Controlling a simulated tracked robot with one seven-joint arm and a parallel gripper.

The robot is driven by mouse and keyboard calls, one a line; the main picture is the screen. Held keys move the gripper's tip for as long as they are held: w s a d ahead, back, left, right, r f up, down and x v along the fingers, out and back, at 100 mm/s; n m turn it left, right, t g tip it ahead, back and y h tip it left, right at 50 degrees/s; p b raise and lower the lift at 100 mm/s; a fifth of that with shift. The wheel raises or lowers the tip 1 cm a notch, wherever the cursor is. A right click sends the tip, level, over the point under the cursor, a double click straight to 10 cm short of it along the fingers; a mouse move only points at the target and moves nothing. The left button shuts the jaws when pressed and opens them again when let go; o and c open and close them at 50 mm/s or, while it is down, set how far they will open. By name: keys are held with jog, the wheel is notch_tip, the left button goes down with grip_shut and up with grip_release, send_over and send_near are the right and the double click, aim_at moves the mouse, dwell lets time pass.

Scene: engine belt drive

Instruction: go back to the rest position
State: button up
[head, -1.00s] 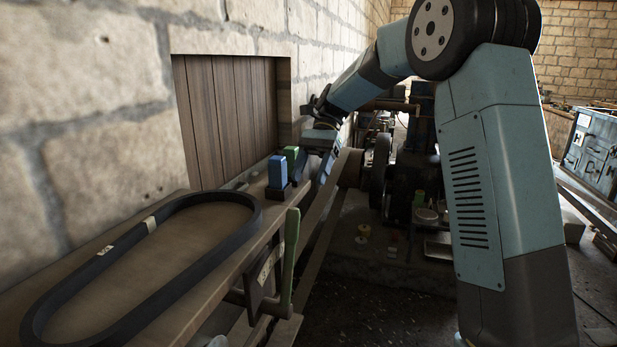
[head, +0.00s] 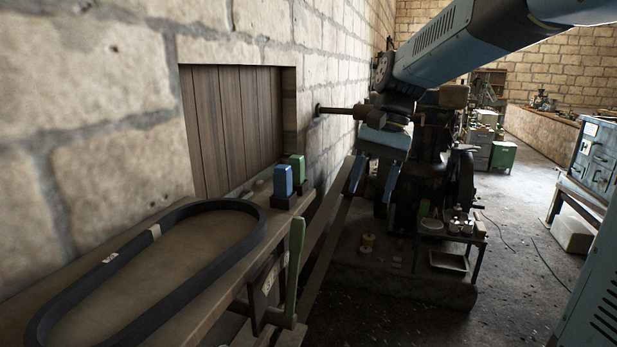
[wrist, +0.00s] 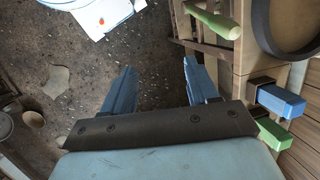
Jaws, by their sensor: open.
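My gripper (head: 373,180) hangs in front of the engine (head: 432,150) in the head view, fingers pointing down. In the wrist view my gripper (wrist: 163,85) shows two blue fingers spread wide apart with nothing between them, above the dark floor. My arm reaches in from the upper right of the head view. The bench lies to the left of the gripper, apart from it.
A black belt (head: 150,228) lies on the wooden bench (head: 222,310). A blue block (head: 283,180) and a green block (head: 297,165) stand at its far end. A green-handled lever (head: 295,265) rises at the bench's side. Open floor (head: 515,270) lies at right.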

jog(key=s+d+f+n+t+h, duration=0.2)
jog(key=s+d+t, duration=0.5)
jog(key=s+d, duration=0.4)
jog(key=shift+s+f+n+t+h, duration=0.35)
jog(key=shift+s+f+n, duration=0.45)
jog(key=shift+s, duration=1.1)
jog(key=shift+d+r, duration=0.1)
jog(key=shift+r, duration=0.1)
